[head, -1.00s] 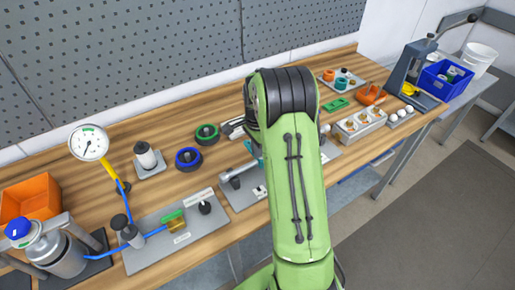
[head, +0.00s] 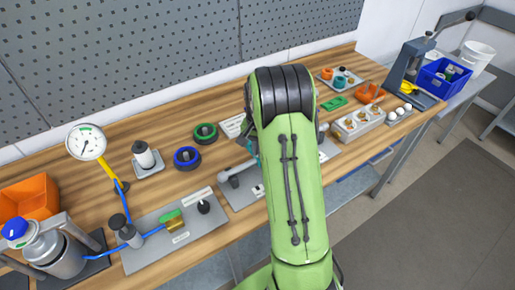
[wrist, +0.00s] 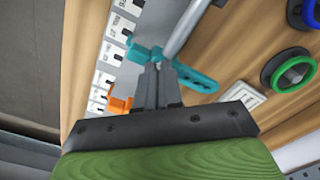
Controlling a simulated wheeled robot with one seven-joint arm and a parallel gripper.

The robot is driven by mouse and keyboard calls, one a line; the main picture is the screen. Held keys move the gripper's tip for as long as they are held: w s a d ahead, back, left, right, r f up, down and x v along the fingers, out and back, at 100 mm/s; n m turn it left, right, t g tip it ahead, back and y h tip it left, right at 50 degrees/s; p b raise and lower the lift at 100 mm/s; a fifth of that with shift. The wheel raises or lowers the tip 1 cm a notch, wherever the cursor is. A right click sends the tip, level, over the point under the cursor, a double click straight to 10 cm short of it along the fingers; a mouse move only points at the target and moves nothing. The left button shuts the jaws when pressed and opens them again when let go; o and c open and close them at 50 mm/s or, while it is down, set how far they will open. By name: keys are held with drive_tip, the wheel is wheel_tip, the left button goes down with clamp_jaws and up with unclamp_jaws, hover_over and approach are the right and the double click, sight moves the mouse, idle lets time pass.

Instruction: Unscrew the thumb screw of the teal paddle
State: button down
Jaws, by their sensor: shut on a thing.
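The teal paddle (wrist: 196,79) shows in the wrist view, on a grey shaft (wrist: 184,28) above a grey plate with white labels. Its hub (wrist: 140,53) is beside the shaft. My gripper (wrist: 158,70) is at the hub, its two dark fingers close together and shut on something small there. This appears to be the thumb screw, mostly hidden between the fingertips. In the head view a sliver of teal (head: 254,148) shows left of my green arm, which hides the gripper and most of the paddle.
An orange piece (wrist: 120,105) lies left of the fingers in the wrist view. Green-ringed (head: 205,133) and blue-ringed (head: 187,158) discs stand left of my arm. A plate with fittings (head: 190,232) lies at the front left. Bare wood lies between them.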

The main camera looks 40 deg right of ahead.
drive_tip(key=n, duration=0.5)
drive_tip(key=shift+s+d+n, duration=0.25)
drive_tip(key=shift+d+n, duration=0.05)
drive_tip(key=n, duration=0.5)
drive_tip(key=shift+s+d+f+n+b, duration=0.1)
drive_tip(key=shift+s+d+n+b, duration=0.05)
drive_tip(key=shift+d+n+b, duration=0.15)
drive_tip(key=n, duration=0.5)
drive_tip(key=shift+d+b, duration=0.3)
drive_tip(key=n, duration=0.5)
drive_tip(key=shift+w+d+f+b, duration=0.1)
drive_tip(key=shift+w+d+b, duration=0.1)
drive_tip(key=shift+b, duration=0.15)
drive_tip(key=shift+n, duration=0.3)
drive_tip(key=c, duration=1.3)
unclamp_jaws()
drive_tip(key=shift+w+d, duration=0.1)
drive_tip(key=shift+w, duration=0.05)
wheel_tip(320, 180, up, 16)
drive_tip(key=p, duration=0.3)
